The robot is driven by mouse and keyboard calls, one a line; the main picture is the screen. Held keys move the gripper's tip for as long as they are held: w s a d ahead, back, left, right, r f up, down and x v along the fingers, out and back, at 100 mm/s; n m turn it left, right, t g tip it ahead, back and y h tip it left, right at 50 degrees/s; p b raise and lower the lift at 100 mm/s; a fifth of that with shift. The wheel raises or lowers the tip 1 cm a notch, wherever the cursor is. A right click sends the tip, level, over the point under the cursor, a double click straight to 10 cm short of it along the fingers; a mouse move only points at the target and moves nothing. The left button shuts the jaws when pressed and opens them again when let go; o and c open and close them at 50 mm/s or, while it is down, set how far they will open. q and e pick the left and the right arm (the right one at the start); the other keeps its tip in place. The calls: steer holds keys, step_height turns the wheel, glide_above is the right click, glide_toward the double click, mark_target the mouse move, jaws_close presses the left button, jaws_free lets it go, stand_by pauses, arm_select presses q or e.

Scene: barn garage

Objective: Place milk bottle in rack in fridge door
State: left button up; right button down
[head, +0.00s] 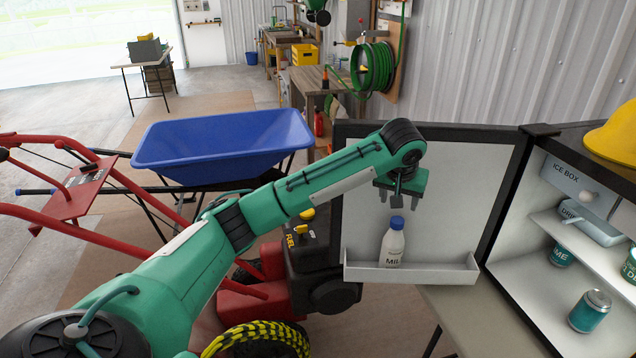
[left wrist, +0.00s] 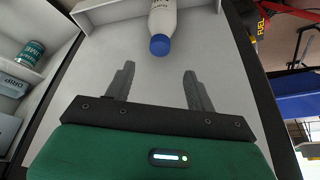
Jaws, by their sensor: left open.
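The white milk bottle (head: 393,243) with a blue cap stands upright in the white rack (head: 410,273) on the inside of the open fridge door (head: 470,165). In the left wrist view the bottle (left wrist: 162,22) shows with its cap toward my gripper, and part of the rack (left wrist: 98,12) shows beside it. My left gripper (head: 398,200) is above the bottle, in front of the door panel. Its two fingers (left wrist: 160,84) are apart with nothing between them, and the cap lies beyond the fingertips. My right gripper is not in view.
The fridge interior (head: 560,285) at the right holds several cans, one a teal can (head: 590,311) on its floor. A yellow hard hat (head: 612,135) sits on top. A red machine with a black fuel tank (head: 312,250) and a blue wheelbarrow (head: 225,140) stand left of the door.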

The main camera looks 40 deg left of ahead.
arm_select(q)
steer(key=shift+f, duration=0.1)
steer(key=s+d+f+m+t+h, duration=0.4)
steer(key=d+f+m+t+h, duration=0.15)
steer(key=d+f, duration=0.85)
steer(key=s+a+f+n+g+y, duration=0.1)
steer(key=s+a+f, duration=0.15)
steer(key=f, duration=0.75)
steer(key=s+a+f+n+g, duration=0.1)
steer(key=s+a+f, duration=0.15)
steer(key=f, duration=0.75)
steer(key=s+a+f+y, duration=0.1)
steer(key=s+a+f, duration=0.15)
steer(key=f, duration=0.75)
steer(key=s+a+f+g+y, duration=0.1)
steer(key=s+a+f+g, duration=0.1)
steer(key=s+f, duration=0.95)
steer(key=s+a+f+g+y, duration=0.1)
steer(key=s+a+f+g, duration=0.15)
steer(key=s+f, duration=0.95)
steer(key=s+f+g, duration=0.1)
steer(key=s+f, duration=0.2)
steer(key=s, duration=1)
steer(key=s+a+f+m+g, duration=0.1)
steer(key=s+f, duration=0.3)
steer(key=s, duration=0.9)
steer(key=shift+s+a+f, duration=0.25)
steer(key=shift+a+f, duration=0.05)
